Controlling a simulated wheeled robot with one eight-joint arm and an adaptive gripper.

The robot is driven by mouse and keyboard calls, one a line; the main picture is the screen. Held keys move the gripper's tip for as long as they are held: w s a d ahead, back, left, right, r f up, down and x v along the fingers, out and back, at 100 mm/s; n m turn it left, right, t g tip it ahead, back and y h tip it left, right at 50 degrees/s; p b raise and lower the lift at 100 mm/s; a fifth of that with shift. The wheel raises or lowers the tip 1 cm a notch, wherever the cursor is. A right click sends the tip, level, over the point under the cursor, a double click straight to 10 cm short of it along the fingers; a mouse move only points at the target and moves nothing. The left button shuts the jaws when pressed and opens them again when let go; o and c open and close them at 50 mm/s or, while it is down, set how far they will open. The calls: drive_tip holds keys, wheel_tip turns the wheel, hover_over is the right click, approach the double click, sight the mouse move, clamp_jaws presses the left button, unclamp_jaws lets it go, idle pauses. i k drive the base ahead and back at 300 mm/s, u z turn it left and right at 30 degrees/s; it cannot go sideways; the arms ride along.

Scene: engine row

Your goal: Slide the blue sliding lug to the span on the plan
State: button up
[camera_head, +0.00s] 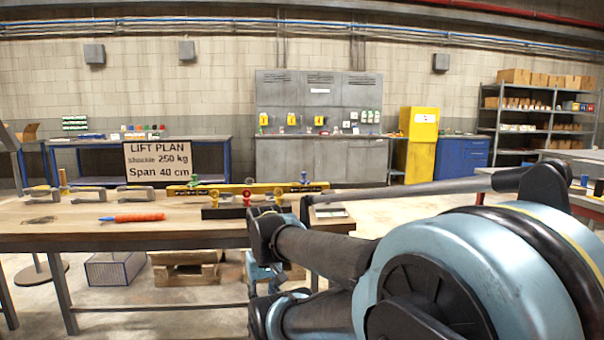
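The lift plan sign (157,162) stands behind the workbench and reads "Shackle 250 kg" and "Span 40 cm". A yellow beam (232,189) lies lengthwise on the wooden bench. A small dark-blue piece (304,177) sits on the beam near its right end, and it may be the blue sliding lug. My arm crosses the right foreground, in front of the bench's right part. I cannot make out my gripper's fingers.
An orange-handled tool (138,217) and several grey clamps (88,194) lie to the left. Bare bench top lies around the tool. A yellow cabinet (419,150) stands behind.

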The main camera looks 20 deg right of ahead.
sight(304, 181)
drive_tip(key=k, duration=1.05)
drive_tip(key=z, duration=0.5)
drive_tip(key=i, duration=0.95)
